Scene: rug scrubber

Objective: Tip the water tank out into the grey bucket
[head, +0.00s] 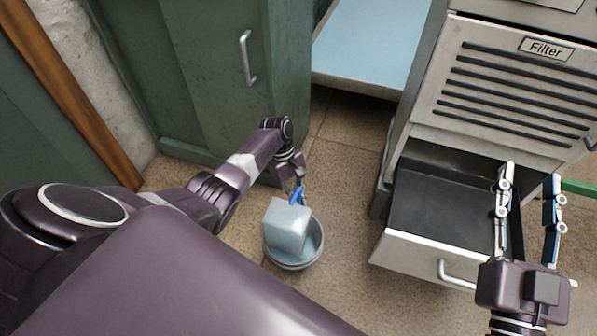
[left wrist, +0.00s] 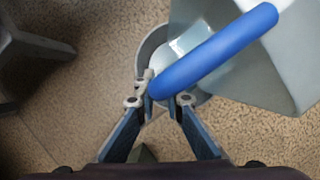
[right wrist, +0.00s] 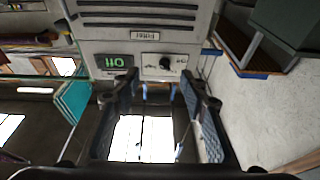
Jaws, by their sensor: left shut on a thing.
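The water tank (head: 287,226) is a pale grey-blue box with a blue handle (head: 296,196). It is tilted over the grey bucket (head: 293,265), which stands on the floor. My left gripper (head: 294,183) is shut on the blue handle. In the left wrist view the handle (left wrist: 215,50) crosses in front of the tank (left wrist: 285,65) and the bucket (left wrist: 149,52). The tank hides much of the bucket's inside, and I cannot tell whether water is flowing. My right gripper (head: 529,176) is open and empty, above the open drawer (head: 408,250).
The machine with the "Filter" panel (head: 510,70) stands at the right, its drawer pulled out. A green cabinet (head: 200,80) stands behind my left arm. A light blue surface (head: 370,40) lies between them. Tiled floor (head: 345,180) is free between bucket and drawer.

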